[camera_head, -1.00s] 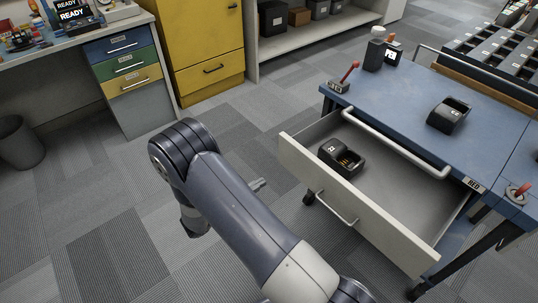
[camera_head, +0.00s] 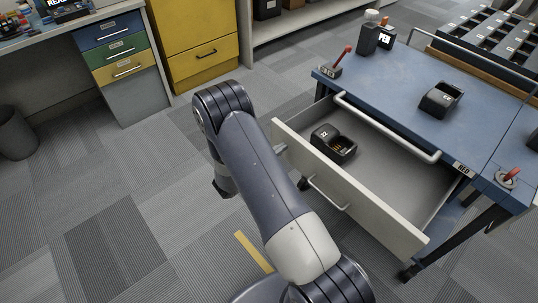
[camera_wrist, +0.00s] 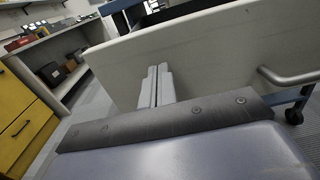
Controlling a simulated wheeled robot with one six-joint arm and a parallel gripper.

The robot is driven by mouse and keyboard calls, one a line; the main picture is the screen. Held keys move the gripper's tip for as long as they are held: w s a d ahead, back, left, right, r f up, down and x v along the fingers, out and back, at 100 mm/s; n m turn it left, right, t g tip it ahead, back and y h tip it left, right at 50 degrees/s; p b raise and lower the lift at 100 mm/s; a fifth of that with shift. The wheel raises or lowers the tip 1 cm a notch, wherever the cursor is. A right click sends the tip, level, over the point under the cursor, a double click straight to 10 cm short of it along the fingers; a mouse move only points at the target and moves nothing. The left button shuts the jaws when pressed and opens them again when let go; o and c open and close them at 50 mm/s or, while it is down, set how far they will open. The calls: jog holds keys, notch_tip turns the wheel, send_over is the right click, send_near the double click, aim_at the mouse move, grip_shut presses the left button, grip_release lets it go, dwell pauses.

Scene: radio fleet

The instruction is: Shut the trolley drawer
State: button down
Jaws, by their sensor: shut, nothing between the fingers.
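The trolley drawer (camera_head: 400,185) stands pulled out from under the blue trolley top (camera_head: 395,88). Its cream front panel (camera_head: 365,195) faces me, with a bar handle (camera_head: 328,192) on it. A black charger-like box (camera_head: 333,143) marked 22 lies inside the drawer. My gripper (camera_head: 280,148) is mostly hidden behind my arm, near the left end of the drawer front. In the wrist view my shut, empty fingers (camera_wrist: 156,86) point at the panel (camera_wrist: 210,50), left of the handle (camera_wrist: 290,77). I cannot tell whether they touch it.
On the trolley top are a black box (camera_head: 441,99), a dark bottle (camera_head: 368,35) and a red lever (camera_head: 342,58). A yellow cabinet (camera_head: 197,40) and a bench with coloured drawers (camera_head: 115,50) stand at the back left.

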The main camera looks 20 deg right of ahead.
jog(key=shift+w+d, duration=0.1)
jog(key=shift+d, duration=0.3)
jog(key=shift+d, duration=0.1)
jog(key=b+x, duration=0.4)
jog(key=x, duration=0.8)
jog(key=b+x, duration=0.5)
jog(key=x, duration=0.8)
jog(key=shift+d+f, duration=0.2)
jog(key=shift+d, duration=0.05)
jog(key=shift+w+d+r+b, duration=0.1)
jog(key=shift+w+d+b, duration=0.15)
jog(key=shift+d+b, duration=0.2)
jog(key=shift+r, duration=0.15)
jog(key=shift+d+r, duration=0.1)
jog(key=shift+a, duration=0.3)
jog(key=v, duration=1.4)
